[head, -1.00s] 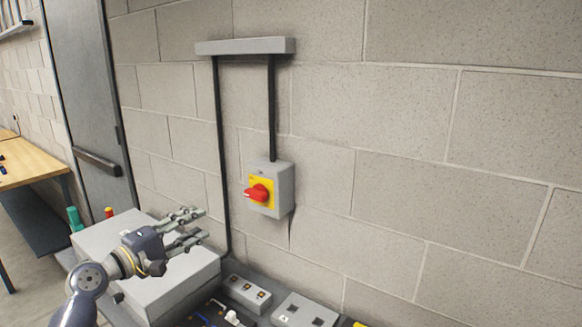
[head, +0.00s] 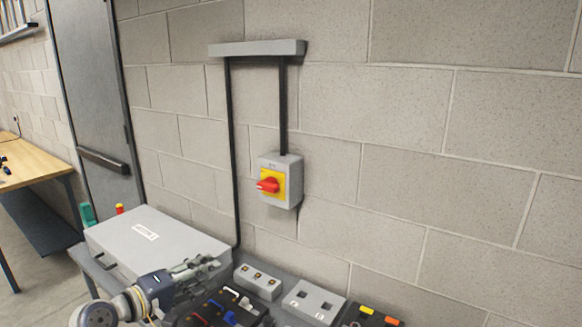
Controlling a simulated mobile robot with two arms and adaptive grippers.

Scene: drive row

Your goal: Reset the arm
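My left arm comes in at the lower left, and its gripper (head: 200,268) is low in front of the grey box, over the near edge of the bench. Its fingers look apart, with nothing seen between them. They partly overlap the box and dark parts behind. The wall switch (head: 282,181), a grey box with a yellow plate and red rotary handle (head: 268,185), is up and right of the gripper, well apart from it. My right gripper is not in view.
The large grey box (head: 160,240) with a white label stands on the bench. A small grey control box (head: 258,282), a grey two-socket box (head: 313,302) and dark units with coloured parts lie to its right. A wooden table (head: 35,162) is at far left. The space before the wall switch is clear.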

